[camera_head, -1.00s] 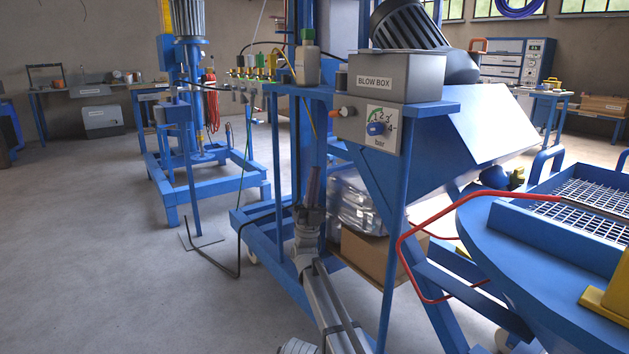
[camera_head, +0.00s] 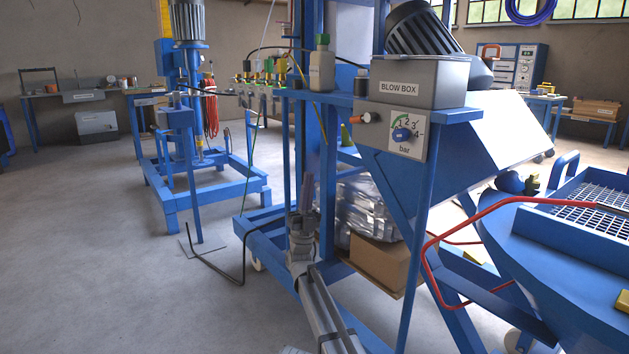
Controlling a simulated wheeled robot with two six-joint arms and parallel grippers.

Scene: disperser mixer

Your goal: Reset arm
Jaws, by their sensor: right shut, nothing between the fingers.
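My right gripper (camera_head: 306,196) points up near the lower middle of the head view, at the end of my grey arm. Its fingers are together and hold nothing. It is in front of the blue machine frame, left of a clear plastic-wrapped bundle (camera_head: 362,205) and below the grey blow box (camera_head: 417,82). I cannot tell whether it touches the frame. My left gripper is not in view.
A pressure dial panel (camera_head: 405,132) sits under the blow box. A blue hopper with a mesh grate (camera_head: 590,215) and a red bent rod (camera_head: 437,240) stand at right. A disperser stand (camera_head: 200,185) is at back left. Grey floor (camera_head: 90,260) at left is clear.

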